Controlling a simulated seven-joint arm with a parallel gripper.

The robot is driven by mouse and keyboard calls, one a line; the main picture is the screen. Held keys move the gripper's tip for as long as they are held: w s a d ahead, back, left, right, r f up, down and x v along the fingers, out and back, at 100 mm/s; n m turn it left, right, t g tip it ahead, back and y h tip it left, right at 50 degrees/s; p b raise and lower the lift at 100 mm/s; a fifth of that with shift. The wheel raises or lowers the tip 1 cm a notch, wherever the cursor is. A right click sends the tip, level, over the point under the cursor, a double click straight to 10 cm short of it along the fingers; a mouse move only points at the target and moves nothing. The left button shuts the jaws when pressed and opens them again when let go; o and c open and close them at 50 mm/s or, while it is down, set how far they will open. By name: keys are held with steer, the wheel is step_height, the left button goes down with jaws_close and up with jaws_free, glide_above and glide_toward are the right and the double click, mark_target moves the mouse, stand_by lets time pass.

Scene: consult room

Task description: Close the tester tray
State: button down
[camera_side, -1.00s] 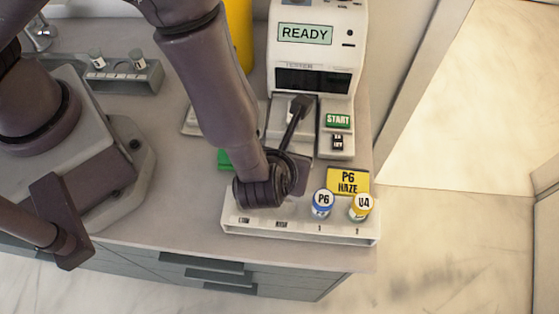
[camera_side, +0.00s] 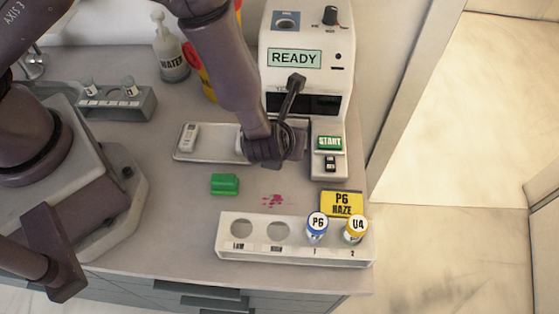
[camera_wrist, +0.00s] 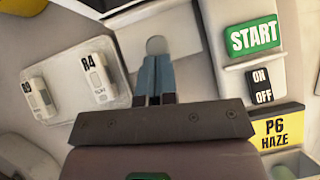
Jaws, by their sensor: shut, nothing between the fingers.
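The tester (camera_side: 307,30) is a white machine at the back, with a green screen reading READY. In the wrist view its tray (camera_wrist: 186,42) is a pale flat plate with a round grey spot, left of the START button. My gripper (camera_wrist: 156,62) is shut and empty, its fingertips at the plate just below the spot; I cannot tell whether they touch it. In the side view my gripper (camera_side: 272,147) is in front of the tester and hides most of the tray. How far out the tray stands is unclear.
The START button (camera_side: 329,143) and ON/OFF switch are right of my gripper. A metal dish (camera_side: 212,152) with small labelled pieces lies left. In front are a white rack (camera_side: 226,252) with two capped vials, a yellow P6 HAZE card (camera_side: 343,203), a green block (camera_side: 224,184) and a pink stain.

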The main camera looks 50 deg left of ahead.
steer(key=shift+w+a, duration=0.3)
steer(key=shift+a, duration=0.05)
steer(key=v, duration=1)
steer(key=s+a+r+n+h, duration=0.2)
steer(key=s+a+r+n, duration=0.3)
steer(key=a+r+n, duration=0.4)
steer(key=s+a+r+n+h, duration=0.2)
steer(key=s+a+r+n, duration=0.4)
steer(key=a+r+n, duration=0.4)
step_height(320, 180, up, 6)
steer(key=n, duration=0.9)
steer(key=shift+f+n+g+h, duration=0.2)
steer(key=shift+n+g+h, duration=0.2)
